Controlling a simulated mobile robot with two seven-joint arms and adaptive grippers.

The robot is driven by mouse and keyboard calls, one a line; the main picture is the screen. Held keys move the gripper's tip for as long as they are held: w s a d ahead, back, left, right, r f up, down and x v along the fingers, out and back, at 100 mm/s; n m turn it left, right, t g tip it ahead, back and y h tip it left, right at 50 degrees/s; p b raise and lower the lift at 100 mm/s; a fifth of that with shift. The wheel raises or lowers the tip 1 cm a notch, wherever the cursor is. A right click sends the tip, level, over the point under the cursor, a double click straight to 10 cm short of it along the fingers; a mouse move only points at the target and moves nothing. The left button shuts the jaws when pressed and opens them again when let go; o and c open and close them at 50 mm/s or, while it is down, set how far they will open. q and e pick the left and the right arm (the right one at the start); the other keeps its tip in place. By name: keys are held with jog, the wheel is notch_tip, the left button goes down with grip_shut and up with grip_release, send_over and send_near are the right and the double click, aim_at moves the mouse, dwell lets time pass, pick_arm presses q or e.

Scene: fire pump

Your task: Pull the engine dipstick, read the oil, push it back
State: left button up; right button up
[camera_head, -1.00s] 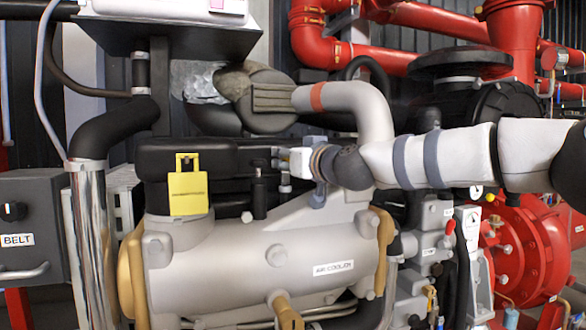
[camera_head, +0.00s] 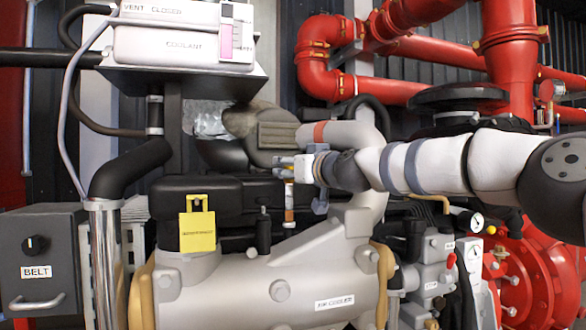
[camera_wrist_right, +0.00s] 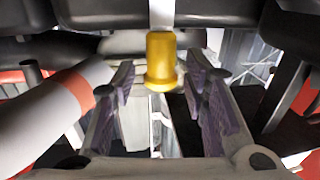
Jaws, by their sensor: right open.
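My right gripper (camera_head: 283,167) reaches in from the right above the grey engine. In the right wrist view its two ridged fingers (camera_wrist_right: 161,78) are apart, with a yellow, flanged dipstick handle (camera_wrist_right: 161,62) between their tips; gaps show on both sides of it. A pale stem (camera_wrist_right: 162,12) joins the handle at the picture's top. In the head view a narrow upright orange-and-white piece (camera_head: 289,205) shows just below the fingers; the handle itself is largely hidden there. I cannot read any oil mark. My left gripper is not in view.
A yellow tag (camera_head: 197,228) stands on the engine, left of the gripper. The grey air cooler (camera_head: 290,275) lies below. A pale pipe with a red band (camera_head: 318,133) runs close behind the gripper. A coolant tank (camera_head: 185,45) sits upper left.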

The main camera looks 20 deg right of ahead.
jog(key=s+d, duration=0.2)
jog(key=s, duration=1)
jog(key=shift+d, duration=0.15)
